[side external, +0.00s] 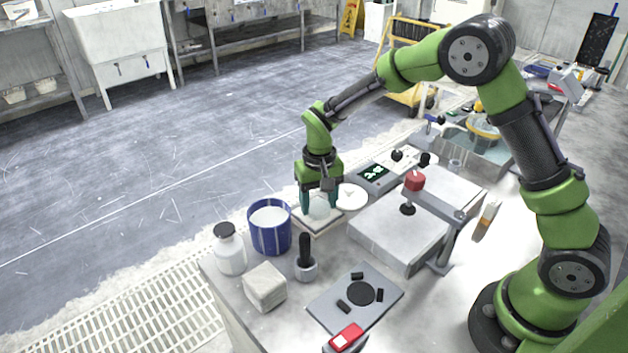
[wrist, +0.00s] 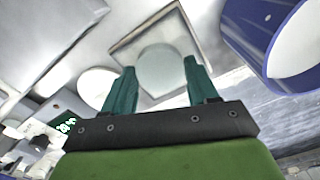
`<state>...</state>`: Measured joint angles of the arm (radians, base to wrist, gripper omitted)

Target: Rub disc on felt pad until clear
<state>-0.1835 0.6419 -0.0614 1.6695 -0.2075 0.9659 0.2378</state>
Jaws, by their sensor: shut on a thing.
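My gripper (side external: 319,207) stands upright over the square felt pad (side external: 335,222) at the table's far edge. Its two teal fingers are shut on a pale, translucent disc (side external: 318,210), one finger at each side. In the wrist view the disc (wrist: 163,70) shows as a cloudy grey-green round between the fingers (wrist: 160,66). The pale pad in its square frame (wrist: 188,45) lies behind it. The disc is at or very near the pad; I cannot tell whether they touch. Part of the disc's edge is hidden by the fingers.
A white round plate (side external: 351,196) lies right of the pad. A blue bucket (side external: 270,238), a white bottle (side external: 229,250) and a black-handled tool (side external: 305,262) stand to the left. A grey block with a red-topped lever (side external: 414,181) stands at the right.

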